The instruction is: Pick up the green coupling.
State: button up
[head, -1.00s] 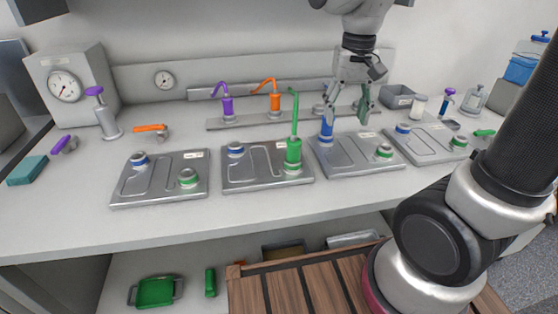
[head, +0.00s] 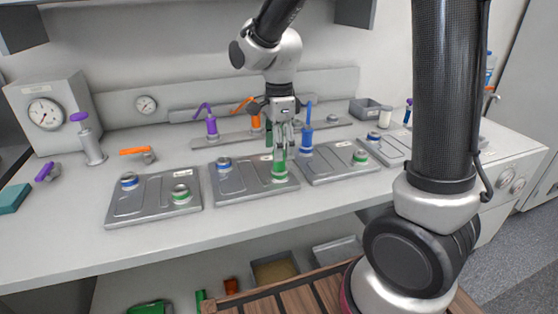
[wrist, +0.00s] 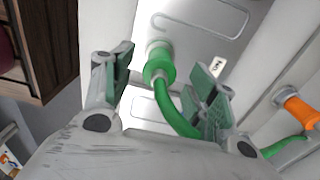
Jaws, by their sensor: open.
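The green coupling (head: 279,170) stands upright on the right port of the second plate (head: 230,191), in the head view. In the wrist view the green coupling (wrist: 158,68) sits on its port with its curved green hose running toward my gripper. My gripper (head: 281,148) is open, pointing down over the coupling. In the wrist view its green-padded fingers (wrist: 163,77) lie on either side of the coupling and hose, with visible gaps. My gripper hides much of the hose in the head view.
A blue coupling (head: 306,142) stands close by at right, on the third plate (head: 340,174). Purple (head: 211,127) and orange (head: 256,122) couplings stand on the rail behind. The plate at left (head: 152,205) has blue and green ringed ports. The counter's front strip is clear.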

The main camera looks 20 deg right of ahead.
jog(key=shift+f, duration=1.4)
jog(key=c, duration=1.2)
jog(key=shift+c, duration=0.2)
jog(key=shift+r, duration=0.1)
notch_tip(320, 180, up, 10)
jog(key=shift+f, duration=0.1)
jog(key=o, duration=0.6)
grip_shut()
jog(key=shift+r, duration=2.5)
jog(key=shift+d+f, duration=0.1)
